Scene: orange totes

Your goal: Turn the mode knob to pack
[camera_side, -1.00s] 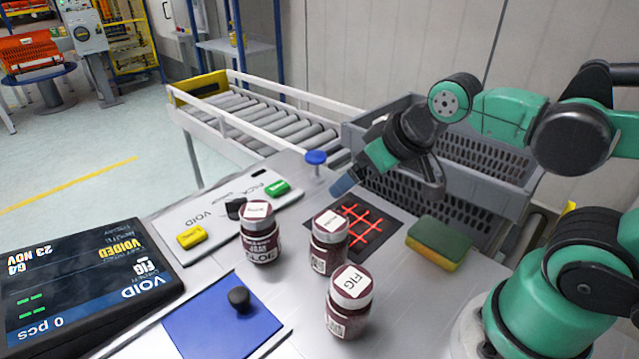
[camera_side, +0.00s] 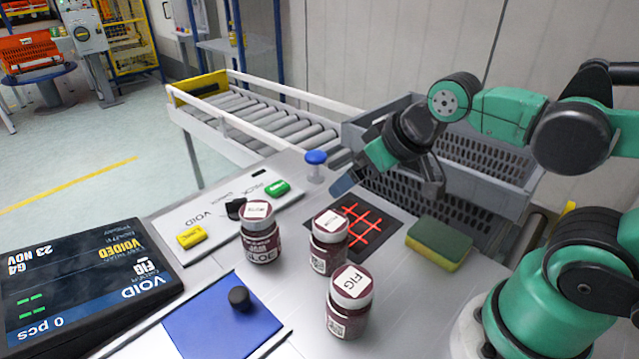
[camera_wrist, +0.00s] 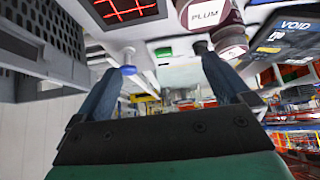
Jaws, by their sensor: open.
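The black mode knob (camera_side: 235,208) sits on a white panel (camera_side: 205,222) marked VOID, PACK and a third, hard-to-read word. A jar partly covers it in the side view, and which mark it points at is unclear. The screen (camera_side: 85,275) reads VOID and VOIDED. My gripper (camera_side: 345,184) is open and empty, above the table to the right of the panel, apart from the knob. In the wrist view its two blue fingers (camera_wrist: 160,64) are spread, with the dark knob (camera_wrist: 200,47) near the right fingertip.
Three dark jars (camera_side: 260,240) stand in front of the panel and grid mat (camera_side: 345,222). A blue-topped post (camera_side: 316,160) stands close to my gripper. The panel also carries yellow (camera_side: 191,236) and green (camera_side: 277,187) blocks. A grey crate (camera_side: 470,150) and sponge (camera_side: 439,243) lie right.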

